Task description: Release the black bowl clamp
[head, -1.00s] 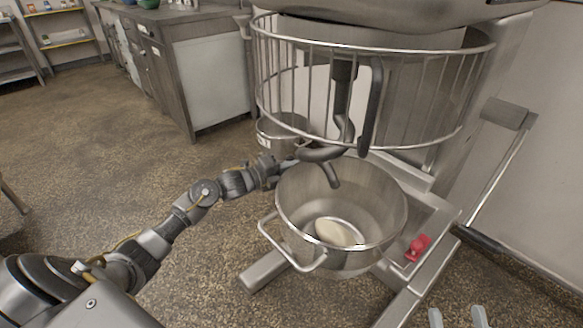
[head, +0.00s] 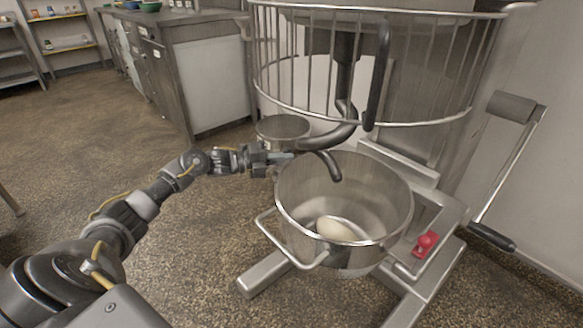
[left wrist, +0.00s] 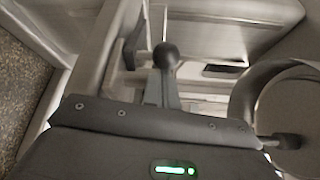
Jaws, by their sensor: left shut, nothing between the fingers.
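The steel mixer bowl (head: 300,200), with a pale lump of dough (head: 338,229) inside, sits in the mixer's frame. My left gripper (head: 288,158) is at the bowl's far left rim, shut and empty. In the left wrist view, a black ball knob (left wrist: 166,56) lies just beyond my left gripper (left wrist: 163,88); it looks like the black bowl clamp's handle. I cannot tell whether the fingers touch it. In the head view the black clamp is hidden behind the bowl and gripper. A red clamp (head: 426,243) sits at the bowl's right side. My right gripper is out of view.
The wire guard (head: 440,124) and the dark dough hook (head: 328,165) hang above the bowl. A steel pot (head: 283,127) stands behind the gripper. A lever with a black grip (head: 492,237) is at the right. The floor at left is clear.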

